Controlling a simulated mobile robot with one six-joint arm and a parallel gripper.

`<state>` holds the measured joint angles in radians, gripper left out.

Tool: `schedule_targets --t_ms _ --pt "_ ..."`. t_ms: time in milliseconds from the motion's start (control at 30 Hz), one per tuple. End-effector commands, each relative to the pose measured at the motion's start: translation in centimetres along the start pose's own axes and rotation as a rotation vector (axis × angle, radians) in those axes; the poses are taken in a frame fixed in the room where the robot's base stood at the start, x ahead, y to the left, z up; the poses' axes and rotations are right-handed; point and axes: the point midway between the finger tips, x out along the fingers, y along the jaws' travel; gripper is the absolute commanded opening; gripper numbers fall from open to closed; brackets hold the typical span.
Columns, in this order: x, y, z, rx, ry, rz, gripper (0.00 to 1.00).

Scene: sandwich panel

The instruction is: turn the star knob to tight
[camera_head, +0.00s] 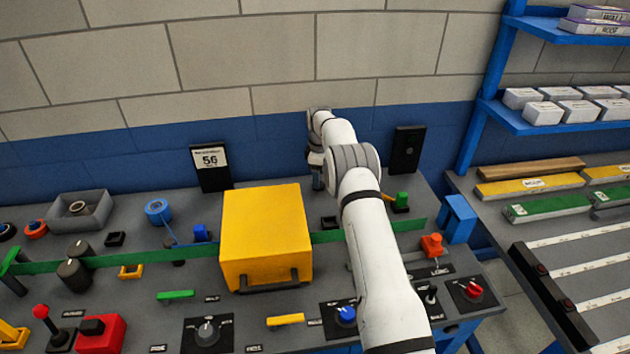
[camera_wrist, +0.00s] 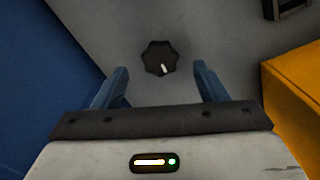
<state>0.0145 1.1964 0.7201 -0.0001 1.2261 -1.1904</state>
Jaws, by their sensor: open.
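The star knob (camera_wrist: 160,57) is black with a lobed rim. It shows in the wrist view on the grey panel, and its white pointer mark points down and slightly right. No printed label for tight shows beside it. My gripper (camera_wrist: 161,69) is open, with one blue finger to the left and one to the right of the knob in the picture. Both fingers look clear of it, but I cannot tell how far above the panel they are. In the head view my arm reaches behind the yellow box, and I cannot make out the knob there.
The yellow box (camera_head: 265,235) stands close to my wrist and also shows at the right of the wrist view (camera_wrist: 298,85). The blue wall band (camera_wrist: 45,70) is to the left there. A black bracket (camera_wrist: 288,8) sits at the upper right. Several other controls crowd the panel.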

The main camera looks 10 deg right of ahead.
Motion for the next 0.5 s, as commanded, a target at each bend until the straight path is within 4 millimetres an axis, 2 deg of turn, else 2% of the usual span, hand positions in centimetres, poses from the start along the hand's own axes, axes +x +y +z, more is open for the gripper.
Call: schedule_targets --t_ms 200,500 --pt "2.7 0.0 -0.1 0.0 0.0 0.0 0.66" --pt "3.5 0.0 -0.1 0.0 0.001 0.001 0.66"
